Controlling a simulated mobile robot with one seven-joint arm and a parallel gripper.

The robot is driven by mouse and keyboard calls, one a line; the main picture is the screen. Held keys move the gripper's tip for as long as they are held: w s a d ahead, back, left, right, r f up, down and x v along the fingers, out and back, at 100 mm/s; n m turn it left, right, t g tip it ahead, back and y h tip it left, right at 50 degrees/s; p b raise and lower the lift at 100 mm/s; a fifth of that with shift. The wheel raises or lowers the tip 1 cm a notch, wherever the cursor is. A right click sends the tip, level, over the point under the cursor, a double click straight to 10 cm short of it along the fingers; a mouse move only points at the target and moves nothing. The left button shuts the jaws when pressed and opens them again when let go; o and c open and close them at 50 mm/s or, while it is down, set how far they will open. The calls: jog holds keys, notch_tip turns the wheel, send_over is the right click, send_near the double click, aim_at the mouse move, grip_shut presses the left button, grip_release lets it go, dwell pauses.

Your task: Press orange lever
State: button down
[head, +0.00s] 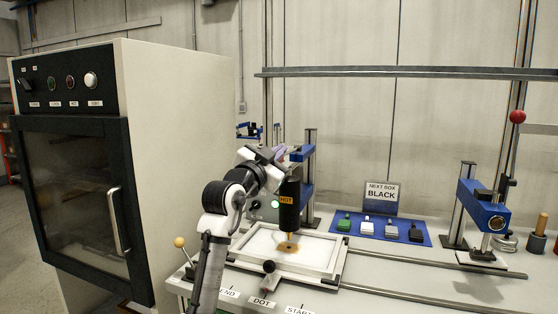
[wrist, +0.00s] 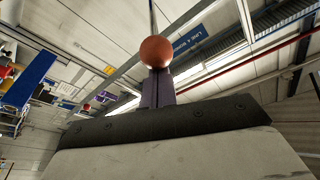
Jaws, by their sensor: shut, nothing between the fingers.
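An orange-brown ball knob (wrist: 156,52), which looks like the orange lever's end, shows in the wrist view right at the tips of my gripper (wrist: 158,78). The fingers are shut together with nothing between them. I cannot tell whether they touch the ball. In the head view my gripper (head: 281,153) is beside the top of the left blue press (head: 303,153), above the black cylinder marked HOT (head: 289,205). I do not make out the orange knob there; my gripper or the press may hide it.
A white framed tray (head: 262,268) with a brown spot lies below the cylinder. A blue mat (head: 340,224) holds several small coloured blocks by a BLACK sign (head: 381,197). A large cabinet (head: 180,150) stands left.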

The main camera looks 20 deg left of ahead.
notch_tip(320, 180, down, 8)
jog(key=t+b, duration=0.2)
jog(key=b, duration=0.7)
jog(key=shift+m+h, duration=0.3)
jog(key=shift+h, duration=0.1)
jog(key=shift+w, duration=0.2)
notch_tip(320, 180, up, 4)
jog(key=s+d+p, duration=0.1)
jog(key=d+p, duration=0.1)
jog(key=p, duration=0.1)
jog(key=b+v, duration=0.3)
jog(key=v, duration=0.7)
jog(key=shift+f, duration=0.45)
jog(key=shift+w+d, duration=0.1)
